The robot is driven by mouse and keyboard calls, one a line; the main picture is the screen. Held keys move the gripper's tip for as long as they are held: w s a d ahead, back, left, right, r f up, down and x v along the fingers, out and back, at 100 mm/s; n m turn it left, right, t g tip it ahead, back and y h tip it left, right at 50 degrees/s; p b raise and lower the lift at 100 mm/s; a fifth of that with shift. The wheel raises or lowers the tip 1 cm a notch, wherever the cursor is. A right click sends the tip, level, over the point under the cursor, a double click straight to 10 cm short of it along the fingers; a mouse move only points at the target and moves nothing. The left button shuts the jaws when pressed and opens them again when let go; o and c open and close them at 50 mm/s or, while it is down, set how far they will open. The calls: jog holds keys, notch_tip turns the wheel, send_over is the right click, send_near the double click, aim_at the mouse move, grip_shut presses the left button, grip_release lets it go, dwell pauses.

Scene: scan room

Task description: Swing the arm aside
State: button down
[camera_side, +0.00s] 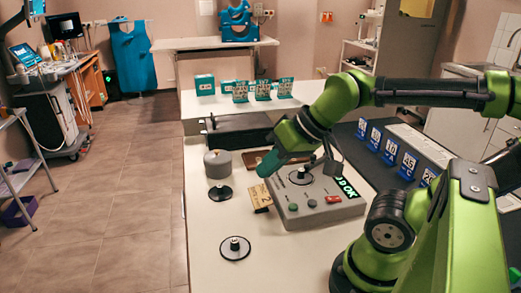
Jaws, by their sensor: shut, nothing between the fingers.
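My gripper (264,170) is the teal-tipped end of my green arm, pointing down and left. It is shut and empty, in front of the upper left part of a grey box device (318,212) in this view. The gap between the gripper and the device or table is hard to judge. The device has a black round piece (300,178) on top, a red button (333,199) and a green lit display reading OK (346,187). My arm reaches in from the right and bends down over the white table (205,262).
A yellow card (260,196) stands left of the device. Black knobbed discs (235,248) and a grey cylinder (217,164) are on the table's left. Blue numbered stands (389,151) line the right; teal boxes (263,90) stand behind. The table's front left is mostly clear.

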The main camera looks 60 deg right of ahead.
jog(key=w+d+f+m+g+h, duration=0.1)
jog(key=d+f+m+g+h, duration=0.15)
jog(key=d+m, duration=1.1)
jog(key=s+d+m, duration=0.3)
jog(key=d+m, duration=0.2)
jog(key=d, duration=0.2)
jog(key=s+d+f+m, duration=0.1)
jog(key=s+d+m, duration=0.2)
jog(key=d+m, duration=0.3)
jog(key=s+d+m+y, duration=0.1)
jog(key=s+d+m, duration=0.2)
jog(key=d+m, duration=0.3)
jog(key=shift+s+d+f, duration=0.25)
jog(key=shift+d+f, duration=0.15)
jog(key=shift+d, duration=0.85)
jog(key=shift+f+g, duration=0.15)
jog(key=shift+g, duration=0.1)
jog(key=x, duration=1)
jog(key=shift+w+a+f, duration=0.1)
jog(key=w, duration=0.2)
jog(key=shift+w+a, duration=0.2)
jog(key=shift+w, duration=0.7)
